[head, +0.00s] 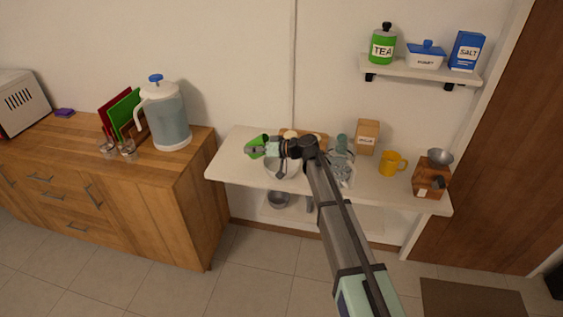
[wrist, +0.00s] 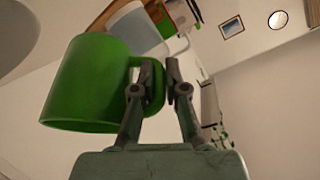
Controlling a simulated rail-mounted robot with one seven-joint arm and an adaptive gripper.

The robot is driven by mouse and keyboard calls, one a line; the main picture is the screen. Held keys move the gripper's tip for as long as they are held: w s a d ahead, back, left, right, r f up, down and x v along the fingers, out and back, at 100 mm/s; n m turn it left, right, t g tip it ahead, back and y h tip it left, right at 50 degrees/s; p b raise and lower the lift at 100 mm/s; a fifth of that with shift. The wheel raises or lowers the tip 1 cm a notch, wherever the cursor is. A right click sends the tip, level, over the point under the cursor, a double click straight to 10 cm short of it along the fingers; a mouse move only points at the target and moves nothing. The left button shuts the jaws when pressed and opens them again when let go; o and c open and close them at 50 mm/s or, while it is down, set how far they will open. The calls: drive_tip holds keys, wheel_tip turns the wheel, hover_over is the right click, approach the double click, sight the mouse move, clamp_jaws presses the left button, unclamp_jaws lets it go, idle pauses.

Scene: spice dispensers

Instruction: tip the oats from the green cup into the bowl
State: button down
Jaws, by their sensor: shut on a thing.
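My gripper (wrist: 160,88) is shut on the handle of the green cup (wrist: 88,85) in the wrist view. The cup's body lies to the left of the fingers and its inside is hidden. In the head view the green cup (head: 256,146) looks tilted at the end of my arm, over the left part of the white table. A pale bowl (head: 280,172) is below and beside my gripper there, partly covered by the arm. No oats can be made out in either view, and I cannot tell what is in the bowl.
Glass jars (head: 341,165), a brown box (head: 367,136), a yellow mug (head: 391,163) and a wooden grinder (head: 431,177) stand right of my arm. A pitcher (head: 167,114) stands on the left wooden counter (head: 181,166). A metal pot (head: 279,199) is on the lower shelf.

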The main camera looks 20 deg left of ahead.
drive_tip(key=shift+w+d+f+g+y+b, duration=0.1)
drive_tip(key=shift+d+f+g+y+b, duration=0.15)
drive_tip(key=shift+y, duration=0.55)
drive_tip(key=shift+w+d+f+g+y+b, duration=0.1)
drive_tip(key=shift+d+f+y, duration=0.2)
drive_tip(key=shift+y, duration=0.5)
idle(0.4)
drive_tip(key=shift+d+b, duration=0.15)
drive_tip(key=shift+b, duration=0.2)
drive_tip(key=shift+w+d+r+y+b, duration=0.25)
drive_tip(key=shift+d+y+b, duration=0.25)
drive_tip(key=shift+b, duration=0.9)
drive_tip(key=shift+w+d+r+y+b, duration=0.15)
drive_tip(key=shift+d+y+b, duration=0.35)
drive_tip(key=shift+b, duration=0.85)
drive_tip(key=shift+w+d+r+y+b, duration=0.1)
drive_tip(key=shift+d+r+y+b, duration=0.35)
drive_tip(key=shift+b, duration=1.75)
drive_tip(key=shift+w+d+r+y+b, duration=0.1)
drive_tip(key=shift+d+y+b, duration=0.5)
drive_tip(key=shift+b, duration=1.55)
drive_tip(key=shift+w+d+r+m+y+b, duration=0.15)
drive_tip(key=shift+y+b, duration=0.35)
drive_tip(key=shift+b, duration=0.7)
drive_tip(key=shift+d+r+m+y+b, duration=0.1)
drive_tip(key=shift+d+y+b, duration=0.25)
drive_tip(key=shift+b, duration=0.8)
drive_tip(key=shift+w+d+r+m+y+b, duration=0.1)
drive_tip(key=shift+y+b, duration=0.5)
drive_tip(key=shift+b, duration=0.6)
